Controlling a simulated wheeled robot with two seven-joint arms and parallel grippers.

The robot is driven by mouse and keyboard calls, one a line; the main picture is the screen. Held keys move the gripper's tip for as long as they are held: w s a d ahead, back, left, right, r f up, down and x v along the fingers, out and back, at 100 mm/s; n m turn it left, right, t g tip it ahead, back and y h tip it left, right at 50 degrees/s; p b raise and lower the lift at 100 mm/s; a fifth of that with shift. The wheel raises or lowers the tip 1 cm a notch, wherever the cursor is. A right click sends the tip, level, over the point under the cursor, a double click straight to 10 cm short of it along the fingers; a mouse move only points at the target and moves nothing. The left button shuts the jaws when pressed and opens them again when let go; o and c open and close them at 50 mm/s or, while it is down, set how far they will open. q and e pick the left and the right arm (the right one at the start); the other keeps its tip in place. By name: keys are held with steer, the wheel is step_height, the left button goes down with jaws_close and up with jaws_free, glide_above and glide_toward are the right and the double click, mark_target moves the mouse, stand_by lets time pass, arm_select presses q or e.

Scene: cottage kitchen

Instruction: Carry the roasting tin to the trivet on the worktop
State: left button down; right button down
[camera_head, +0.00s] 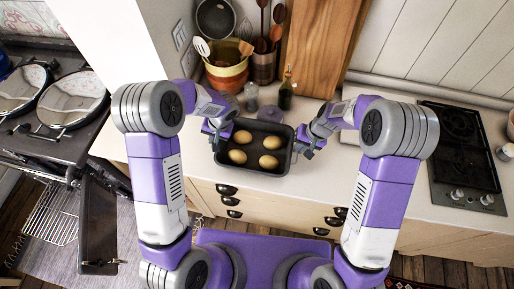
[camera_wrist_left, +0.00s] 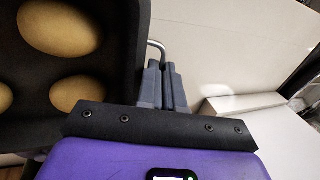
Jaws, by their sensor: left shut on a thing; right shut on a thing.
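The roasting tin (camera_head: 254,171) is dark and holds several potatoes (camera_head: 268,162). In the head view it is level at the worktop's front edge, between my two grippers. My left gripper (camera_head: 217,143) is shut on the tin's left handle. My right gripper (camera_head: 304,147) is shut at the tin's right end, where its handle is mostly hidden. In the left wrist view the tin (camera_wrist_left: 125,50) is at the left, and the left fingers (camera_wrist_left: 164,86) are closed on its metal handle (camera_wrist_left: 157,46). I cannot make out the trivet; the tin may hide it.
A hob (camera_head: 455,150) is at the right. The range (camera_head: 60,135) at the left has its oven door (camera_head: 97,225) open.

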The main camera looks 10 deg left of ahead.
arm_select(q)
steer(key=shift+f+b, duration=0.35)
steer(key=shift+f, duration=0.1)
arm_select(e)
steer(key=shift+f, duration=0.45)
arm_select(q)
steer(key=c, duration=1.4)
jaws_free()
arm_select(e)
steer(key=c, duration=1.4)
jaws_free()
arm_select(q)
steer(key=shift+o, duration=0.5)
arm_select(e)
steer(key=shift+o, duration=0.5)
steer(key=shift+r, duration=0.1)
arm_select(q)
steer(key=shift+d, duration=0.2)
arm_select(e)
steer(key=shift+a, duration=0.2)
